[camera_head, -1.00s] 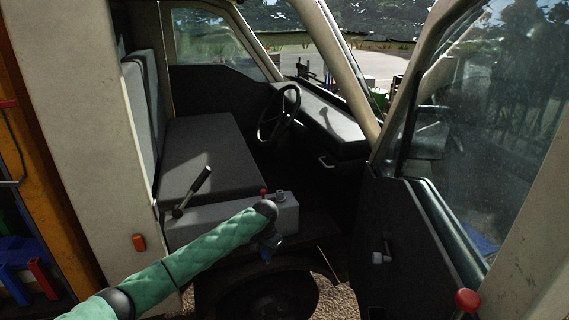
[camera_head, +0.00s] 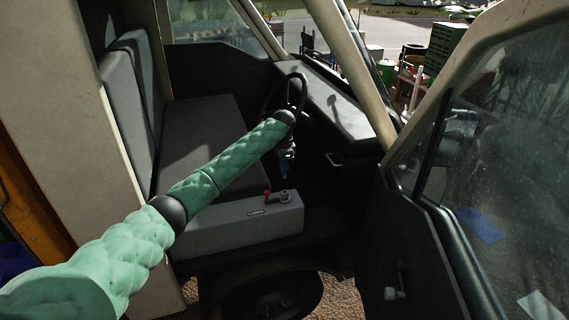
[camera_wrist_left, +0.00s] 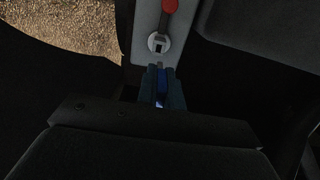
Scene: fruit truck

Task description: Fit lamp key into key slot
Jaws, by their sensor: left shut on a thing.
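The grey box (camera_head: 225,232) in the cab beside the seat carries the round key slot (camera_head: 285,197) and a red-tipped lever. In the left wrist view the slot (camera_wrist_left: 158,43) is a pale ring with a dark square opening, just beyond the fingertips. My left gripper (camera_head: 287,168) hangs above and behind the box, apart from it. In the wrist view its fingers (camera_wrist_left: 161,90) are shut on a small blue thing, the lamp key (camera_wrist_left: 161,84), which is mostly hidden between them. My right gripper is not in view.
The steering wheel (camera_head: 292,92) stands close behind my left wrist. The bench seat (camera_head: 205,125) lies to the left. The open door (camera_head: 400,245) is at the right. The red-tipped lever (camera_head: 267,195) is right beside the slot.

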